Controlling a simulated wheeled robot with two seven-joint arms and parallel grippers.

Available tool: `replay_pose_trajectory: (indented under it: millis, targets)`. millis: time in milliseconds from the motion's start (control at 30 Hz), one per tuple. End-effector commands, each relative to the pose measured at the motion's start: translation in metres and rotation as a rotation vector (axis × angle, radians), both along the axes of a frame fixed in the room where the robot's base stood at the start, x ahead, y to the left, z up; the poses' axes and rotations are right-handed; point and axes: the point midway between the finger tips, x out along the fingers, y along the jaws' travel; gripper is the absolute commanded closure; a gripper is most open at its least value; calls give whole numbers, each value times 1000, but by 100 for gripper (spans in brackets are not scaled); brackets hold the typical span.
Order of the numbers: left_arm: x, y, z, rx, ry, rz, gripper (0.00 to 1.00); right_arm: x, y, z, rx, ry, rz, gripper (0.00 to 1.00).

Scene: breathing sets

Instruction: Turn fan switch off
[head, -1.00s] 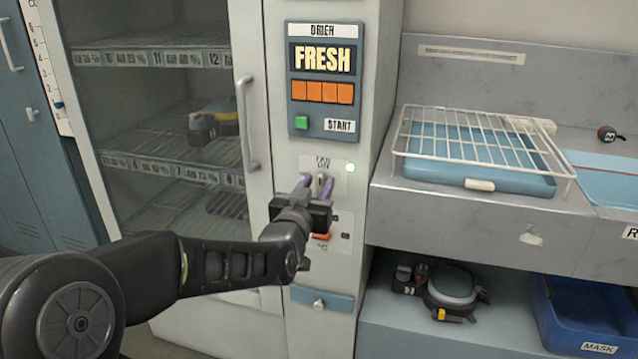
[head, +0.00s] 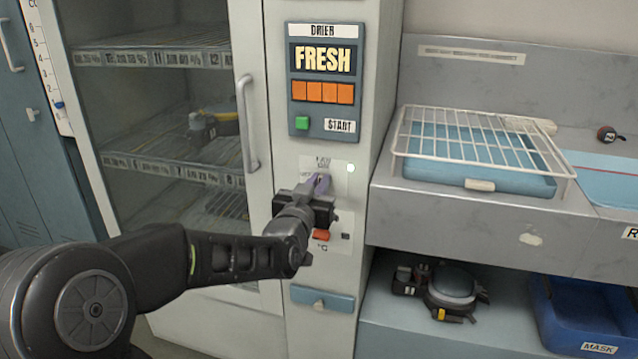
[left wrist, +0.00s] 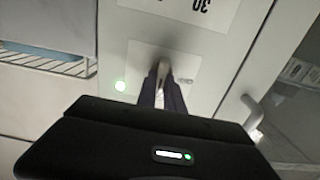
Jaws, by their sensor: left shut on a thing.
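The fan switch (left wrist: 163,70) is a small light lever on a white plate on the drier's front panel. In the head view my gripper hides most of it. My left gripper (head: 318,184) is at the plate with its purple fingers closed together on the switch lever. The left wrist view also shows the fingers (left wrist: 163,92) on either side of the lever. My right gripper is not in view.
Above is the drier panel (head: 326,126) with a FRESH display and a green button (head: 302,123). An orange-red control (head: 321,235) sits just below my gripper. A glass-door cabinet handle (head: 247,125) stands out at the left. A counter with a wire rack (head: 470,140) is at the right.

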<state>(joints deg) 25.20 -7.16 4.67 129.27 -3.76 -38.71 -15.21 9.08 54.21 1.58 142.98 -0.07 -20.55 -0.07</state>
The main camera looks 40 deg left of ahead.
Motion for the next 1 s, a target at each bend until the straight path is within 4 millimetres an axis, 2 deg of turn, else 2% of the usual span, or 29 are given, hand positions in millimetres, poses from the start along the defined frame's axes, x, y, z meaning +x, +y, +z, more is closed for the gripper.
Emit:
replay_pose_trajectory:
  millis: [333, 567, 767, 1000]
  targets:
    - [0, 0, 0, -3, -1, 0, 100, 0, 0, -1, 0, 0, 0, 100]
    - [0, 0, -1, -40, -17, 0, 100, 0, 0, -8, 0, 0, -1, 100]
    - [0, 1, -3, -127, -48, -1, 100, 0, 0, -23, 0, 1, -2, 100]
    - [-1, 3, -6, -302, -109, -2, 100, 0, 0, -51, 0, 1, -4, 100]
